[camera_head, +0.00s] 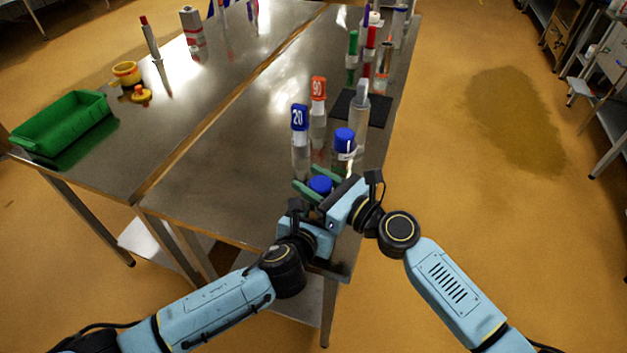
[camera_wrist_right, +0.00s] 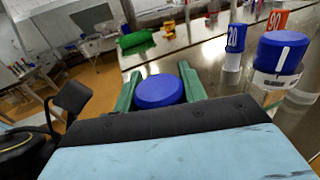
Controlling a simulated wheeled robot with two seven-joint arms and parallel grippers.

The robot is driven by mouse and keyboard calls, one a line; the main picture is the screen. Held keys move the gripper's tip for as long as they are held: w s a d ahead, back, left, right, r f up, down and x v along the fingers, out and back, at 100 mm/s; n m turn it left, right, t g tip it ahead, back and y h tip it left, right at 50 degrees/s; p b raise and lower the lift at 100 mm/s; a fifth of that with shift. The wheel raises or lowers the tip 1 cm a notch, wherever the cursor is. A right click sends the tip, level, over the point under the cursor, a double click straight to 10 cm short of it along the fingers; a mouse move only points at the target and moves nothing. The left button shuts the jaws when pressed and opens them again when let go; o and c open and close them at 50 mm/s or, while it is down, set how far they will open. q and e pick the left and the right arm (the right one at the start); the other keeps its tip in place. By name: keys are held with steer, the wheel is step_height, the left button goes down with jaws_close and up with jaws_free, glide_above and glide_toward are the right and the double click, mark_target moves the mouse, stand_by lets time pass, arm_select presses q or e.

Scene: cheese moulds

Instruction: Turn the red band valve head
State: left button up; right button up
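My right gripper (camera_head: 317,180) is at the near end of the steel table, its green fingers on either side of a round blue head (camera_head: 320,185). In the right wrist view the blue head (camera_wrist_right: 160,92) fills the space between the fingers (camera_wrist_right: 160,75) and appears to touch both. Whatever is under this head is hidden, and no red band shows on it. My left gripper is just below the right one; its fingers are hidden. A red-topped tube (camera_head: 371,38) stands far back on the table, beside a green-topped one (camera_head: 353,43).
A blue "20" marker (camera_head: 299,118), an orange-red "90" marker (camera_head: 318,88) and a blue-capped bottle (camera_head: 344,138) stand just beyond my right gripper. A dark mat (camera_head: 378,110) lies behind. A green crate (camera_head: 62,125) is at far left. The table's left-middle is clear.

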steer(key=shift+c, duration=0.7)
steer(key=shift+f, duration=0.1)
steer(key=shift+f+m+t+h, duration=0.15)
steer(key=shift+m+t+h, duration=0.25)
steer(key=shift+t+h, duration=0.1)
steer(key=shift+d+m+t+h, duration=0.1)
steer(key=shift+m+t+h, duration=0.2)
steer(key=shift+m+t, duration=0.15)
steer(key=o, duration=1)
steer(key=shift+w, duration=0.1)
steer(key=shift+c, duration=0.2)
steer(key=shift+r, duration=0.2)
steer(key=v, duration=1.2)
